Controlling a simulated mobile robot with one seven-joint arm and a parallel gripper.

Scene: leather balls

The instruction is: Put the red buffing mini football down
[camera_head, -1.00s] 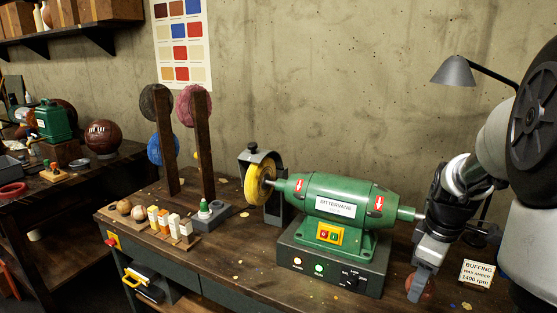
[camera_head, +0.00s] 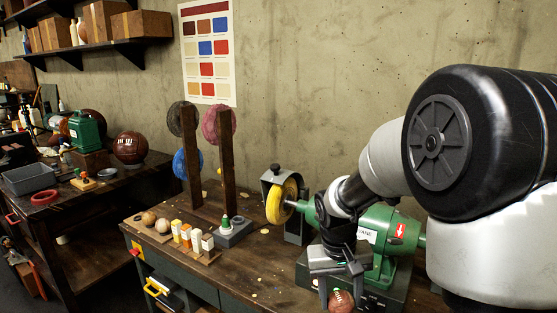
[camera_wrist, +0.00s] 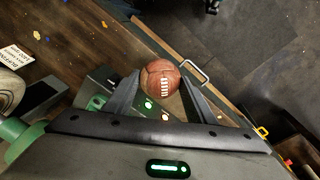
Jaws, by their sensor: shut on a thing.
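The red-brown mini football (camera_head: 341,301) with white laces is held between the fingers of my gripper (camera_head: 339,291), low in the head view in front of the green grinder. In the wrist view the ball (camera_wrist: 161,79) sits between the two fingertips (camera_wrist: 160,84), with its white laces facing the camera. My gripper is shut on it. The ball appears above the front edge of the bench, near the grinder's control box. The head view cuts off the bench surface beneath the ball.
The green buffing machine (camera_head: 378,237) with a yellow wheel (camera_head: 283,200) stands close behind my arm. Two upright posts with buffing wheels (camera_head: 218,125), small wax blocks (camera_head: 186,235) and wooden balls (camera_head: 149,219) are to the left. The bench front between these and the machine is mostly clear.

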